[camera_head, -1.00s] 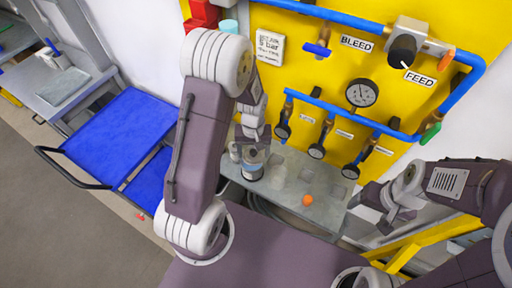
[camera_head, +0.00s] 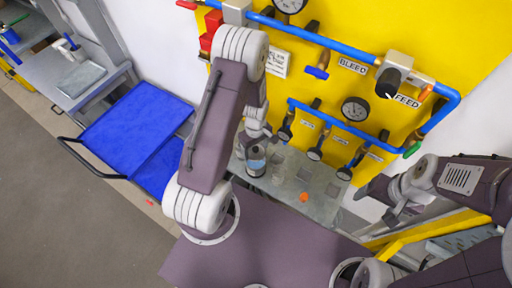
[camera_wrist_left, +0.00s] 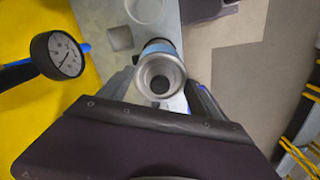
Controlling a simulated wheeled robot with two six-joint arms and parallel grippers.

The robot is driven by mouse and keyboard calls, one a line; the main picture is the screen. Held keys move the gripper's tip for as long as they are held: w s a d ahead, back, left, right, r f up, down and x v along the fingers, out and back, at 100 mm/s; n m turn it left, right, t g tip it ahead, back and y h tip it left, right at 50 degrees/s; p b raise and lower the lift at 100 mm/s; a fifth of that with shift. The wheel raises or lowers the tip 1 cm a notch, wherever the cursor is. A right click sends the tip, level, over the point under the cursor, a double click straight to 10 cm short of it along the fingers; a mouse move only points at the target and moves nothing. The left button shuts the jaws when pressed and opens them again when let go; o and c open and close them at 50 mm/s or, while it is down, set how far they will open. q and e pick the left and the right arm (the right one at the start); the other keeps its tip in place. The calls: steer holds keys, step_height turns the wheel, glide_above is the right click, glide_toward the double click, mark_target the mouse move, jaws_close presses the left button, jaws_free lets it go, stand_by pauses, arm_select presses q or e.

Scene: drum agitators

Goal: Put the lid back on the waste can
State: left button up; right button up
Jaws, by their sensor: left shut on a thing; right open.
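My left gripper (camera_head: 257,140) is low over the grey bench, directly above a can (camera_head: 256,162) with a pale blue band and dark base. In the left wrist view the fingers (camera_wrist_left: 160,92) flank a round grey piece with a dark centre, which looks like the lid (camera_wrist_left: 161,74). The gripper is shut on it. The blue-sided can (camera_wrist_left: 158,46) shows just behind it, in line. I cannot tell whether lid and can touch. My right gripper (camera_head: 394,214) is open and empty at the right, away from the can.
A yellow panel with blue pipes (camera_head: 340,45), gauges (camera_head: 355,109) and valves rises behind the grey bench (camera_head: 285,185). An orange ball-like thing (camera_head: 304,197) lies on the bench. A blue cart (camera_head: 135,125) stands to the left. A yellow rail (camera_head: 410,235) is near my right arm.

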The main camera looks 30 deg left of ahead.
arm_select(q)
step_height(320, 180, down, 4)
steer(key=shift+r+b, duration=0.1)
steer(key=shift+b, duration=1.15)
steer(key=shift+w+f+b, duration=0.1)
steer(key=shift+f+b, duration=0.4)
steer(key=shift+f, duration=0.1)
steer(key=shift+f, duration=0.15)
stand_by(0.4)
steer(key=o, duration=1.4)
steer(key=shift+o, duration=0.2)
